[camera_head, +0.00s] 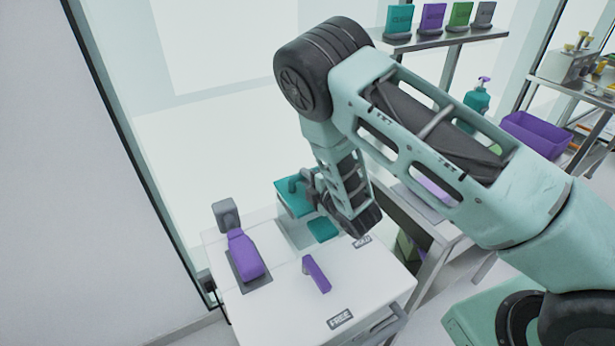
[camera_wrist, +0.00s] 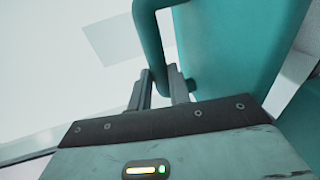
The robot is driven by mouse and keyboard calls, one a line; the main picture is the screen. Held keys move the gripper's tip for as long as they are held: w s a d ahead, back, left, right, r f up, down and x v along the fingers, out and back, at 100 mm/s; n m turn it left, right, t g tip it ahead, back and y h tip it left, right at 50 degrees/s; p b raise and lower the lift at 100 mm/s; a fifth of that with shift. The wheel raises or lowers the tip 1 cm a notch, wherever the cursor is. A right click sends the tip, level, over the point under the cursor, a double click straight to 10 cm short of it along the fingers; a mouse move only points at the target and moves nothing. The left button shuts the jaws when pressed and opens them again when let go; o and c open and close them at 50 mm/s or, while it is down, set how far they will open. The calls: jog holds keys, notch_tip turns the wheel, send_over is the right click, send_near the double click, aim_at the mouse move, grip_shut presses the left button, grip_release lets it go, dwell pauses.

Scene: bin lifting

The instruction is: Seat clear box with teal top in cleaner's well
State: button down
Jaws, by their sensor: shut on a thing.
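The teal top of the clear box (camera_head: 292,200) shows in the head view at the back of the white cleaner, partly behind my arm. Its teal handle stands up from it. In the wrist view the handle (camera_wrist: 150,40) runs down between the two fingers of my gripper (camera_wrist: 160,78), which is shut on it. The broad teal top (camera_wrist: 235,50) fills the right of that view. In the head view my gripper (camera_head: 309,184) is at the handle. The white cleaner (camera_head: 290,315) has a pale recess by the teal top. The box's clear walls and its fit there cannot be made out.
A purple block (camera_head: 245,257) on a dark plate and a purple lever (camera_head: 317,274) stand on the cleaner's top. A flat teal piece (camera_head: 322,229) lies near my wrist. A glass wall is behind. Shelves with a purple bin (camera_head: 535,135) are at right.

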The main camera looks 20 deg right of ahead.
notch_tip(320, 180, down, 9)
jog(key=b, duration=0.7)
jog(key=shift+r, duration=0.1)
jog(key=shift+s, duration=0.1)
dwell(0.6)
jog(key=shift+f+b, duration=0.4)
jog(key=shift+b, duration=0.3)
dwell(0.4)
jog(key=c, duration=1.2)
grip_release()
jog(key=shift+s, duration=0.1)
